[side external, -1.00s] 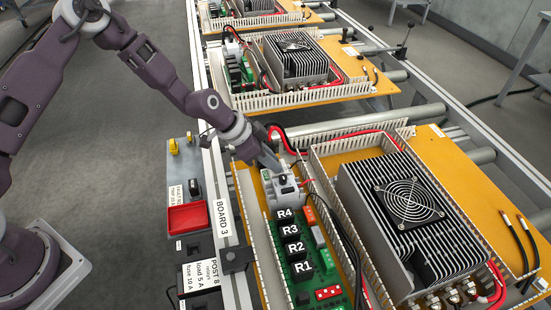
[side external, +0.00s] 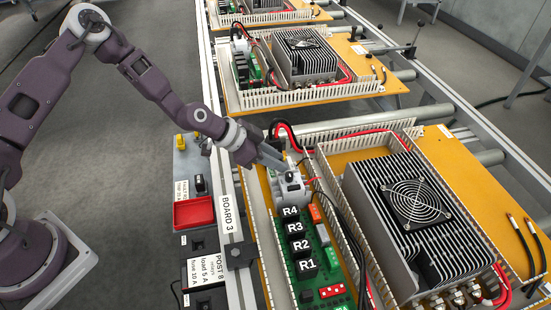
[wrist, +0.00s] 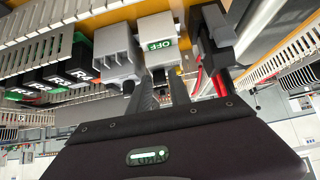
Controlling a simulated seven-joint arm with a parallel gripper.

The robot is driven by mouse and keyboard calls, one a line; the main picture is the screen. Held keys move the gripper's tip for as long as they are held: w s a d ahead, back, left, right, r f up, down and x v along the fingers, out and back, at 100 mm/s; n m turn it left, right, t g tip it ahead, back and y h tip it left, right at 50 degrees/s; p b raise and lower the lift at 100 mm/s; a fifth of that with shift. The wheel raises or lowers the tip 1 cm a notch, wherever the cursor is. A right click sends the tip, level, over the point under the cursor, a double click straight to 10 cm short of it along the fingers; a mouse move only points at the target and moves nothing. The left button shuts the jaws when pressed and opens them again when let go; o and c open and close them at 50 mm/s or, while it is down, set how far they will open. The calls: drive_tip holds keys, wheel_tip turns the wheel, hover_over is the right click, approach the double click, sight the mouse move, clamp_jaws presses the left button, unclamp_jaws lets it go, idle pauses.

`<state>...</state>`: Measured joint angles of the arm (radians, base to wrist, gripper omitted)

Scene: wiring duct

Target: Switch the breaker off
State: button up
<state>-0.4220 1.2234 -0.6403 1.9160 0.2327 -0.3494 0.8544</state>
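The breaker (side external: 291,189) is a light grey block on the board, just above the relay marked R4. In the wrist view the breaker (wrist: 155,29) carries a green window reading OFF, upside down in the picture. My gripper (side external: 283,168) comes in from the upper left, with its tips close at the breaker's face. In the wrist view my gripper (wrist: 160,79) has its two fingers apart, below the OFF window. A small dark part shows between the fingertips, probably the lever. I cannot tell whether the fingers touch it.
A grey block (wrist: 103,56) and a black connector with red wires (wrist: 213,38) stand close on either side of the breaker. Black relays (side external: 300,246) sit in a row. A slotted duct (side external: 335,215) and a finned heatsink with a fan (side external: 415,205) lie to the right.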

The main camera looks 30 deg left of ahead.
drive_tip(key=shift+o, duration=1.1)
